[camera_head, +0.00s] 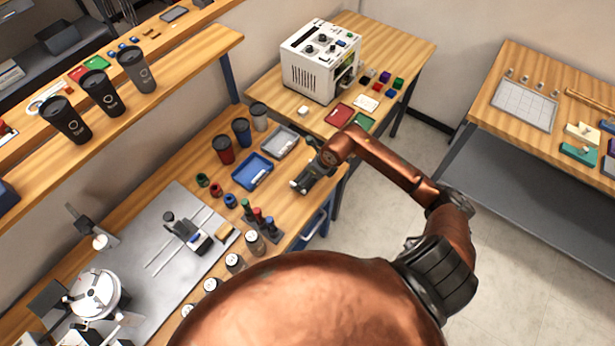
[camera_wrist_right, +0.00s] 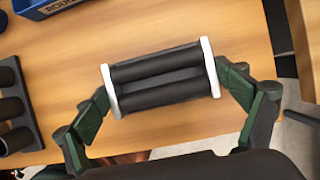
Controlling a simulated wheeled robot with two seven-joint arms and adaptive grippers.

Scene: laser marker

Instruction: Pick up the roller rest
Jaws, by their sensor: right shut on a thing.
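The roller rest (camera_wrist_right: 162,80) has dark parallel rollers between two white end plates. In the right wrist view it lies between the green fingers of my right gripper (camera_wrist_right: 163,92), which is shut on it, one finger at each white end. In the head view my right gripper (camera_head: 313,176) is over the right edge of the wooden bench, and the roller rest (camera_head: 299,187) shows small and partly covered beside it. I cannot tell whether it touches the bench top. My left gripper is not in view.
A blue tray (camera_head: 247,178) and a grey tray (camera_head: 283,137) lie left of and behind the right gripper. Dark, red and blue tumblers (camera_head: 222,150) stand beyond. A black holder (camera_wrist_right: 19,120) is to the left in the wrist view. The bench edge is close.

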